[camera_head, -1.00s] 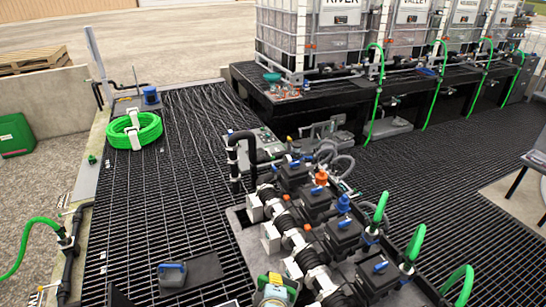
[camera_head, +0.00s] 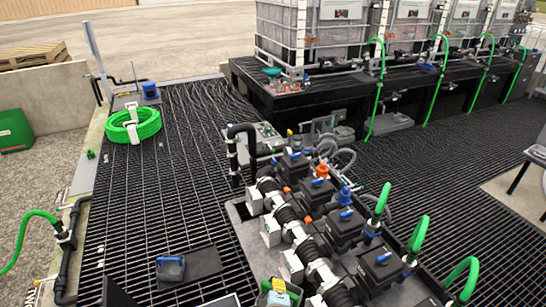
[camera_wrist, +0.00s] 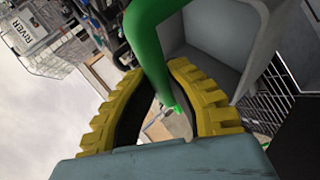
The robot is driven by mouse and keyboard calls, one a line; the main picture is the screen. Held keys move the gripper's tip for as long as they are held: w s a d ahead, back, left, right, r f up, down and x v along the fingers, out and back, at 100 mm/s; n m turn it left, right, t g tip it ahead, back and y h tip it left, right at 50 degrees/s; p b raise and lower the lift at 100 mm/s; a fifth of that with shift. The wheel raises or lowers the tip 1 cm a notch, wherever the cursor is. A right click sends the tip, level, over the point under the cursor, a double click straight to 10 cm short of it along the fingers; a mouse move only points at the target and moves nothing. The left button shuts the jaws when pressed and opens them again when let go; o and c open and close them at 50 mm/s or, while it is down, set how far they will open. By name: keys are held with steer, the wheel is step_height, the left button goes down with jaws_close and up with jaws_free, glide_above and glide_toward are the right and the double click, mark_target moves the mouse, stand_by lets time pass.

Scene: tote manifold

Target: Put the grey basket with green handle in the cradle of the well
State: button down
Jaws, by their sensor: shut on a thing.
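My gripper (camera_wrist: 160,78) has its yellow ribbed fingers shut on the green handle (camera_wrist: 150,40) in the wrist view. The grey basket (camera_wrist: 215,50) is beside and beyond the handle, partly cut off by the frame edge. In the head view only a green and yellow bit of my gripper end (camera_head: 278,294) shows at the bottom edge; the basket is not clear there. I cannot pick out the cradle of the well for certain.
A manifold of black valves with blue handles (camera_head: 340,235) stands close on the right. A blue-handled grey object (camera_head: 170,268) lies on the grating (camera_head: 130,220), beside a dark plate. A green hose coil (camera_head: 133,125) lies at the back left. Open grating lies left of the manifold.

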steer(key=s+r+p, duration=0.4)
steer(key=r+p, duration=0.5)
steer(key=p, duration=0.1)
steer(key=s+r+p, duration=0.4)
steer(key=r+p, duration=0.5)
steer(key=p, duration=0.1)
steer(key=shift+s+a+r, duration=0.2)
steer(key=shift+s+a, duration=0.2)
